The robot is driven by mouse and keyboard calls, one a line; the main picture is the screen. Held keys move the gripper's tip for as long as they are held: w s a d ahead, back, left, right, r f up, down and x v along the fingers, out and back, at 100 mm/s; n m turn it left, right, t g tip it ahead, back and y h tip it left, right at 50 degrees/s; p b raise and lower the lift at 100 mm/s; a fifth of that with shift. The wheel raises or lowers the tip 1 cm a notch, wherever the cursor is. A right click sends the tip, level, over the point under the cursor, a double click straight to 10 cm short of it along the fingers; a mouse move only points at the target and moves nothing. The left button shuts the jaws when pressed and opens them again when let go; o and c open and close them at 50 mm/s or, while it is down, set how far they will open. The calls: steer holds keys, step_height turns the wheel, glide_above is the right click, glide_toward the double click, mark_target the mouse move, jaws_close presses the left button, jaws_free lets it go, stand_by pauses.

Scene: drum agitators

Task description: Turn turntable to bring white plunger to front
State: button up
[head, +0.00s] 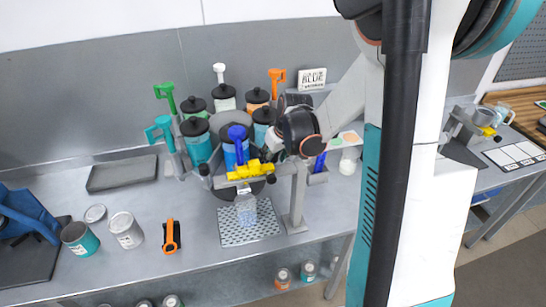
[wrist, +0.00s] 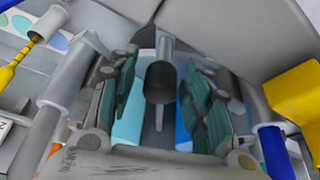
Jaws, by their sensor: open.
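The turntable (head: 228,190) carries several canisters in a ring, mostly hidden beneath them. The white plunger (head: 219,72) stands upright at the back of the ring. Green (head: 165,95), orange (head: 276,82) and teal (head: 160,130) plungers stand around the ring. My gripper (wrist: 160,88) is open at the ring's right side, its fingers on either side of a grey rounded bar (wrist: 160,82). Contact with the bar is unclear. A blue surface shows behind it.
A grey post (head: 298,195) stands right of the turntable. A perforated plate (head: 250,228) lies in front with a clear container on it. Cans (head: 125,230) and an orange-black tool (head: 171,236) lie at left front.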

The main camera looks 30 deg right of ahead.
jaws_close()
steer(key=shift+s+a+b, duration=0.15)
steer(key=shift+a+b, duration=0.05)
steer(key=shift+a, duration=0.6)
steer(key=shift+s+a+b, duration=0.15)
steer(key=shift+a, duration=0.65)
jaws_free()
steer(key=shift+d, duration=0.2)
steer(key=v, duration=1.2)
steer(key=shift+s+a, duration=0.1)
